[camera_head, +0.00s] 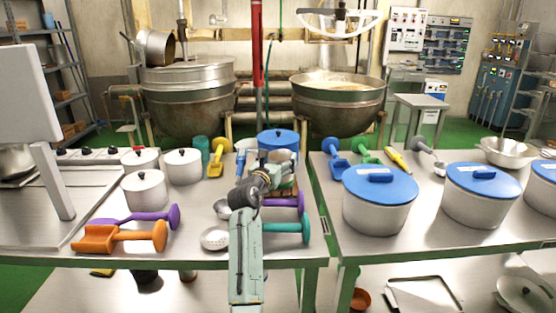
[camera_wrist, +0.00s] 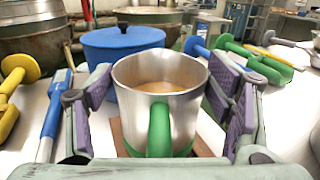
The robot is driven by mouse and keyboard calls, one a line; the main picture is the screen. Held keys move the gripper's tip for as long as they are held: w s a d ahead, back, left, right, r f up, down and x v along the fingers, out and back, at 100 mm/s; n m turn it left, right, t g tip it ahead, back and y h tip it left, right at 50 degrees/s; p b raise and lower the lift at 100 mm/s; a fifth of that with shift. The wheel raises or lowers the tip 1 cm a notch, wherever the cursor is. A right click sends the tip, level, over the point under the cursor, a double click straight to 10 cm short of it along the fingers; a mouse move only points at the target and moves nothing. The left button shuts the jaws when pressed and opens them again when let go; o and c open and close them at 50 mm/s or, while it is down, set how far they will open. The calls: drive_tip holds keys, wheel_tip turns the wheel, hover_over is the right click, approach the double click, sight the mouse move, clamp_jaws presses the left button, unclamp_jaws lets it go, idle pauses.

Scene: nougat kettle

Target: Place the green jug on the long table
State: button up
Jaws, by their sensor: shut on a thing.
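The green jug (camera_wrist: 158,100) is a steel jug with a green handle and green base band, with a light brown content inside. My gripper (camera_wrist: 160,78) is shut on it, with a purple-padded finger on each side and the handle facing the wrist camera. The jug is upright. In the head view my gripper (camera_head: 272,175) is over the right part of the left steel table (camera_head: 180,245) and mostly hides the jug. A brown flat piece (camera_wrist: 203,147) shows beneath the jug; I cannot tell whether they touch.
A blue-lidded pot (camera_head: 277,140) stands just behind the jug. Purple and teal scoops (camera_head: 290,227) lie close to my arm. White pots (camera_head: 145,190) and an orange scoop (camera_head: 120,238) are at left. Another steel table (camera_head: 440,230) with blue-lidded pots is at right, across a narrow gap.

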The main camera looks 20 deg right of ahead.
idle(0.3)
drive_tip(key=o, duration=1.5)
drive_tip(key=shift+f, duration=0.35)
drive_tip(key=o, duration=0.5)
drive_tip(key=shift+r, duration=0.1)
